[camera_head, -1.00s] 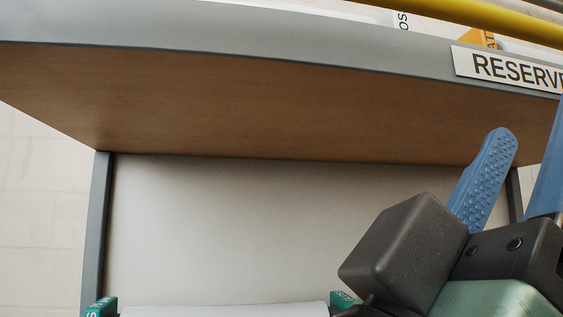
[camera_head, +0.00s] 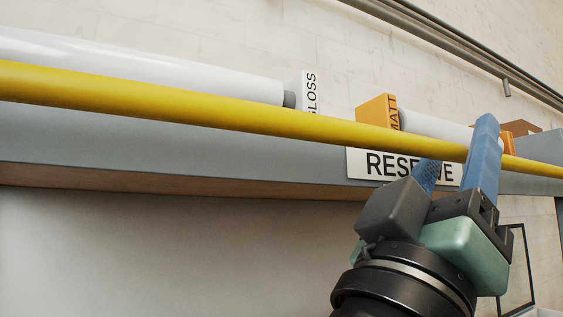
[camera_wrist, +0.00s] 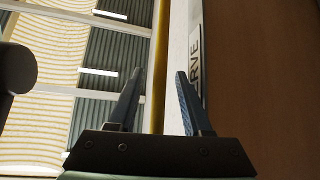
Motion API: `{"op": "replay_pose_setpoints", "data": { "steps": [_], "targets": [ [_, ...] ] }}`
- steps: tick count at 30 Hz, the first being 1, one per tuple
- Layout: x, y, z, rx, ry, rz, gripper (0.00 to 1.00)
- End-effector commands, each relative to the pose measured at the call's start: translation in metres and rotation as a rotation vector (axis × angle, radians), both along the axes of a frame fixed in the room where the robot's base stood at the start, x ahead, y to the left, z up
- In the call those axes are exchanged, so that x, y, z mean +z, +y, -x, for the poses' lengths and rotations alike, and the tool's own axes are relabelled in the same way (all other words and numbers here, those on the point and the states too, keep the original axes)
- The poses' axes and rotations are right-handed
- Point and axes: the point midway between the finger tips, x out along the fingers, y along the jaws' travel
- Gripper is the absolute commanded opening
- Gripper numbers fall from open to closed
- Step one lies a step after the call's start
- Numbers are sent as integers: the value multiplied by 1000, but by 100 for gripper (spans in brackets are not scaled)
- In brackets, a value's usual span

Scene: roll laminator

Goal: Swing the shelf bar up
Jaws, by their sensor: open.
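The yellow shelf bar (camera_head: 200,111) runs across the front of the grey shelf edge (camera_head: 150,145), sloping down to the right in the head view. My gripper (camera_head: 458,142) is open at the bar's right part, by the RESERVE label. One blue finger overlaps the front of the bar; the other finger's tip meets the bar's lower edge, partly hidden. In the wrist view the bar (camera_wrist: 158,60) shows between the two open fingers of my gripper (camera_wrist: 160,76). I cannot tell whether either finger touches it.
A white roll (camera_head: 130,65) with a GLOSS tag (camera_head: 310,90) lies behind the bar. An orange MATT block (camera_head: 376,108) and another white roll (camera_head: 435,126) are to its right. The RESERVE label (camera_head: 362,163) is on the shelf edge. The brown shelf underside (camera_wrist: 260,80) fills the wrist view's right.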

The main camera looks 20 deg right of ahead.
Motion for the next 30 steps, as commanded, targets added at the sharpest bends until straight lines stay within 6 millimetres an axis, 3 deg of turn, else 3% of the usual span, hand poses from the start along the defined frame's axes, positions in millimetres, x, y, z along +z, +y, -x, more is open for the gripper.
{"op": "replay_pose_setpoints", "data": {
  "steps": [3,9,12,30],
  "targets": [
    [0,0,0,0,0,0,50],
    [0,0,0,0,0,0,14],
    [0,0,0,0,0,0,0],
    [0,0,0,0,0,0,0]
  ]
}}
